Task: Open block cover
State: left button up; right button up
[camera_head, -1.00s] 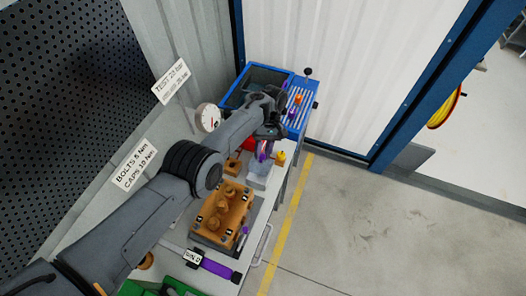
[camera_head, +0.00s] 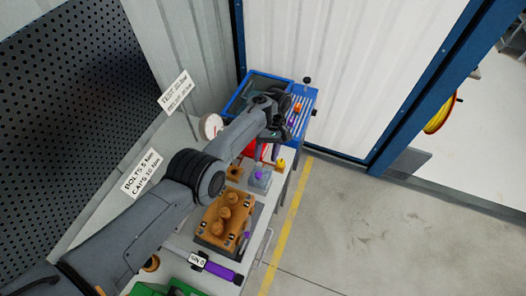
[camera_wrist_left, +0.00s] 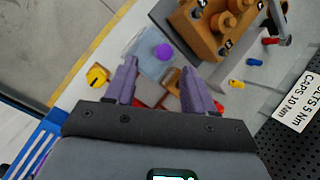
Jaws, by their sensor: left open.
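An orange-brown pump block (camera_head: 216,222) with a row of round knobs on top sits on the bench; its near end also shows at the top of the left wrist view (camera_wrist_left: 210,40). A pale grey block (camera_head: 259,184) with a purple round knob on top stands beyond it; it also shows in the left wrist view (camera_wrist_left: 142,60). I cannot tell which part is the block cover. My left gripper (camera_wrist_left: 160,72) is open and empty, its purple fingers apart, with the pale block just past the tips. In the head view its wrist hides part of the bench.
A blue-framed bin (camera_head: 240,98) and a blue slotted rack (camera_head: 297,122) stand at the far bench end. A gauge (camera_head: 210,126) is by the wall. A purple-handled tool (camera_head: 222,270) lies in front.

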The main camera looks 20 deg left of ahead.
pick_arm(q)
jog(key=s+d+r+p, duration=0.2)
jog(key=d+r, duration=0.4)
jog(key=d, duration=0.4)
jog(key=shift+s+d+p, duration=0.15)
jog(key=shift+p, duration=0.6)
pick_arm(e)
jog(key=shift+d+r, duration=0.15)
jog(key=shift+r, duration=2.25)
